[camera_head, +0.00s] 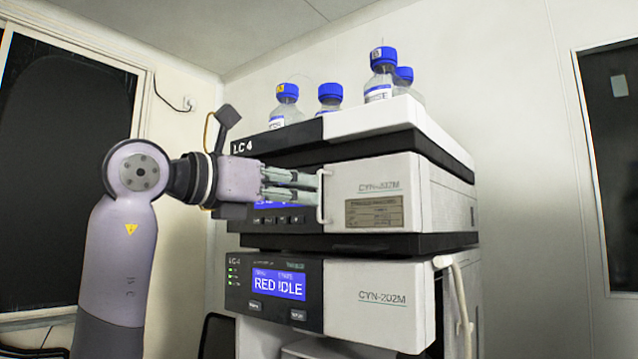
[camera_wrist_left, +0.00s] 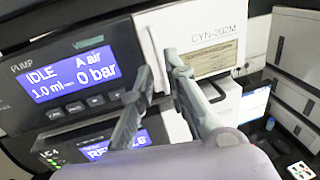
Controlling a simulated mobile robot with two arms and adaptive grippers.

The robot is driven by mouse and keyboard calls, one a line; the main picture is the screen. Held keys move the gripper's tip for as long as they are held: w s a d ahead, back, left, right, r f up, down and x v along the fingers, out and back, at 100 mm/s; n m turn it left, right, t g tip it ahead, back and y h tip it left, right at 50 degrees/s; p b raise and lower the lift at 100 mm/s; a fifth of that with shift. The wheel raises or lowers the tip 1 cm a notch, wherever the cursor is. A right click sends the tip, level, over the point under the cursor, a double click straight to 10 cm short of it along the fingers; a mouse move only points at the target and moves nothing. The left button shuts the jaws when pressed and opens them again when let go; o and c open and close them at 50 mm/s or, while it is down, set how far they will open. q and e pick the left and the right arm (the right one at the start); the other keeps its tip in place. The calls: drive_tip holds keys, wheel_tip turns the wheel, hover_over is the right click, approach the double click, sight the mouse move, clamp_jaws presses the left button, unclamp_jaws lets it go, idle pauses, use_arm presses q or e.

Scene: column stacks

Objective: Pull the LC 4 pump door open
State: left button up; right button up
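My left gripper (camera_head: 315,185) reaches in from the left, fingertips at the handle. In the left wrist view the handle (camera_wrist_left: 154,55) stands between the two fingertips (camera_wrist_left: 159,68), which look spread apart. Whether either finger touches it cannot be told. The door also shows in the wrist view (camera_wrist_left: 200,45). My right gripper is not in view.
The pump display (camera_wrist_left: 70,75) reads IDLE, 0 bar, left of the handle. A lower module (camera_head: 375,300) sits below, with a blue screen (camera_head: 280,285) and a pale tube (camera_head: 458,290). Blue-capped bottles (camera_head: 380,75) stand on top. Free room lies right of the stack.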

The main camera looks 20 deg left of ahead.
sight(319, 214)
use_arm(q)
drive_tip(key=p+x, duration=0.1)
drive_tip(key=x, duration=0.3)
drive_tip(key=shift+w+d, duration=0.1)
drive_tip(key=shift+w, duration=0.05)
drive_tip(key=shift+c, duration=0.3)
clamp_jaws()
idle(0.5)
